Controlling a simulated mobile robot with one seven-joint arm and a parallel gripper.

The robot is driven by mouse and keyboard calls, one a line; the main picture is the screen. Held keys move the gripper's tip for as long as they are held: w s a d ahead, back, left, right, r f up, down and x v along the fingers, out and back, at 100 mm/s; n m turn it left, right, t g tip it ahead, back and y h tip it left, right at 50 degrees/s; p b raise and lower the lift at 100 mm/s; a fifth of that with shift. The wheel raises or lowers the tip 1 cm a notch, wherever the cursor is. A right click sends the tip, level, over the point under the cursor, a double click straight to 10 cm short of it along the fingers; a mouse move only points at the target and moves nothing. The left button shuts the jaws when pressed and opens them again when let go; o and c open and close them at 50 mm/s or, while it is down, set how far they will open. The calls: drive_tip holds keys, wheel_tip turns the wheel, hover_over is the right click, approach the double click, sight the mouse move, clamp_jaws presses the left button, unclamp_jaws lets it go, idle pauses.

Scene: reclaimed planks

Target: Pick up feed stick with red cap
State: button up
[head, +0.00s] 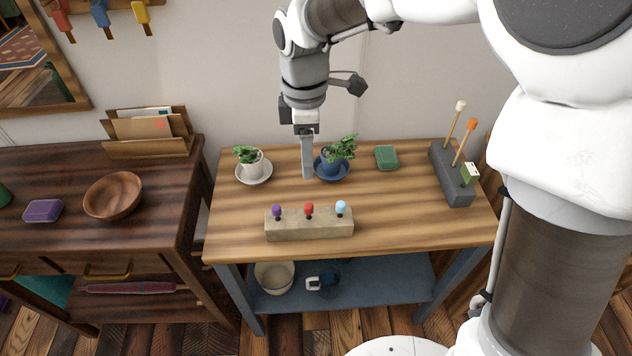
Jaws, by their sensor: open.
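The feed stick with the red cap (309,209) stands upright in the middle of a pale stone-like block (310,229) near the front of the wooden table. A purple-capped stick (277,211) stands to its left and a light-blue-capped stick (340,208) to its right in the same block. Only the caps and short dark stems show above the block. My gripper (307,176) points down behind the block, between the two potted plants, apart from the red cap. The gap between its fingers is hard to see from here; nothing shows held in it.
A plant on a white saucer (254,172) and one in a blue pot (332,161) flank my gripper. A green sponge-like block (386,157) lies behind right. A dark holder (452,178) with sticks stands at the right edge. The table's right-middle area (400,205) is clear.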

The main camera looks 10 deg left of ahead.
drive_tip(key=b, duration=0.2)
approach(308, 205)
drive_tip(key=f, duration=0.5)
drive_tip(key=shift+w+f, duration=0.2)
drive_tip(key=f+b, duration=0.1)
drive_tip(key=f, duration=0.4)
drive_tip(key=shift+s+f+b, duration=0.1)
drive_tip(key=shift+s+b, duration=0.1)
drive_tip(key=shift+b, duration=0.15)
clamp_jaws()
